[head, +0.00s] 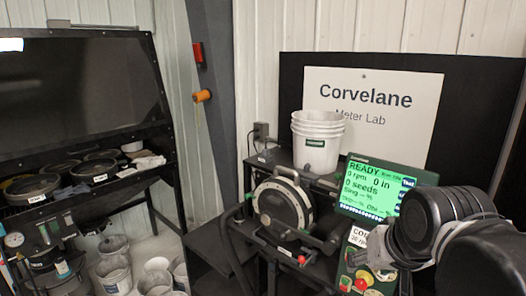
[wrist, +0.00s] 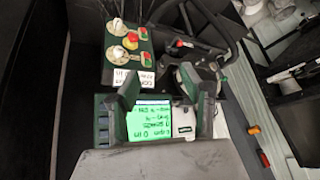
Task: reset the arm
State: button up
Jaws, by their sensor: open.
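My arm (head: 450,235) reaches in from the right edge of the head view, in front of the monitor and control box. My gripper (wrist: 157,88) shows in the wrist view with its two dark fingers apart and nothing between them. Beyond the fingers is the green monitor screen (wrist: 150,125). In the head view the screen (head: 372,190) reads READY, 0 rpm, 0 in and 0 seeds. The control box (head: 358,262), with a red knob, stands below the screen, partly hidden by my arm. It also shows in the wrist view (wrist: 129,52).
A round seed meter (head: 283,207) sits on a black stand left of the monitor. Stacked white buckets (head: 317,140) stand behind it. A black rack (head: 75,130) with pans is at the left, with several buckets (head: 114,272) on the floor. A Corvelane sign (head: 385,97) stands behind.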

jog(key=s+f+b, duration=0.2)
jog(key=f+b, duration=0.3)
jog(key=f, duration=0.3)
jog(key=s+f+n+b, duration=0.1)
jog(key=s+f+b, duration=0.1)
jog(key=f+b, duration=0.4)
notch_tip(320, 180, down, 3)
jog(key=shift+s+r+t, duration=0.15)
jog(key=shift+s+t, duration=0.15)
jog(key=shift+s, duration=0.1)
dwell(0.4)
